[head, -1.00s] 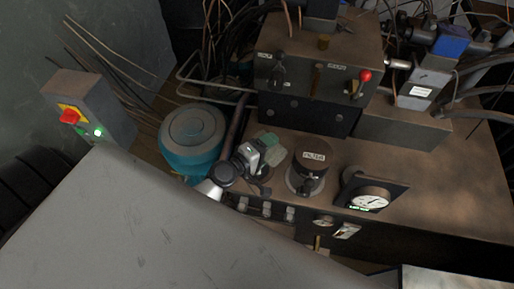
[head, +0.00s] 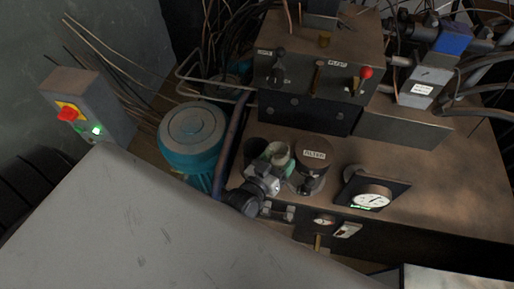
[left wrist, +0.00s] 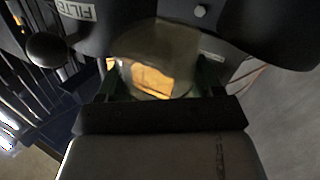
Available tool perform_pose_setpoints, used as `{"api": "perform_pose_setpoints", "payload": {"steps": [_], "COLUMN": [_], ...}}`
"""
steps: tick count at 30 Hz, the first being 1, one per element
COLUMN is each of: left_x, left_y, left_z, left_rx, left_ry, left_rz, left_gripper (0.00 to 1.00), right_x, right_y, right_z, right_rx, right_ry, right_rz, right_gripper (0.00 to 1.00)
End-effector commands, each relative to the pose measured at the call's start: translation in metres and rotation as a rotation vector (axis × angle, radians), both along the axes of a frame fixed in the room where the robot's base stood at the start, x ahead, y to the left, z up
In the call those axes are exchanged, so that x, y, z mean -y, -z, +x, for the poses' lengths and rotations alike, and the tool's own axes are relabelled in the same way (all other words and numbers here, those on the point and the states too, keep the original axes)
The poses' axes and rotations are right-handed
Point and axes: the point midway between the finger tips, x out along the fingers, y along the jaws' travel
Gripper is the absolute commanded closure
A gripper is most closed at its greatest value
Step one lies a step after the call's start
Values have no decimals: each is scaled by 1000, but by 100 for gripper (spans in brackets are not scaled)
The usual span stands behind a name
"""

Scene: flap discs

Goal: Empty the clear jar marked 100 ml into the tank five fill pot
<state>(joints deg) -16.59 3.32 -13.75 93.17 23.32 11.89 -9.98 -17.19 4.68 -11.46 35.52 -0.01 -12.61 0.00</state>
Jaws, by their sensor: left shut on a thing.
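My left gripper (head: 272,172) is shut on the clear greenish jar (head: 278,154), which stands about upright with its open mouth upward, above or on the brown bench top. In the left wrist view the jar (left wrist: 155,50) sits between the green-edged fingers (left wrist: 155,88), with an orange patch showing through it. I cannot read a 100 ml mark or tell whether anything is inside. A dark round pot (head: 256,146) is just left of the jar; I cannot read a tank number on it. My right gripper is not in view.
A dark canister labelled FILTER (head: 313,168) stands close to the jar's right. A gauge (head: 371,197) is farther right. The control box (head: 318,75) with levers is behind. A teal motor (head: 192,140) is at left. The bench top at right (head: 455,165) is clear.

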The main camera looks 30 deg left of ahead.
Motion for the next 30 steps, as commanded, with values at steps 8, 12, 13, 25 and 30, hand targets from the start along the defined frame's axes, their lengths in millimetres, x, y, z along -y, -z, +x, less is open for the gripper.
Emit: {"api": "perform_pose_setpoints", "payload": {"steps": [8,12,13,25,30], "left_x": [8,11,11,13,13], "left_y": [41,56,58,70,69], "left_z": [-3,-4,-4,-4,-4], "left_rx": [52,69,72,88,87], "left_ry": [-1,-1,-1,-1,-1], "left_rz": [137,177,183,225,225], "left_gripper": [60,60,60,60,60], "right_x": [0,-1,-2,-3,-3], "right_y": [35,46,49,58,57], "right_z": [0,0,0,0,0], "right_rx": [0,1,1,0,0], "right_ry": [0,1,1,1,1], "right_rz": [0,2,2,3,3], "right_gripper": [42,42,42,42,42]}}
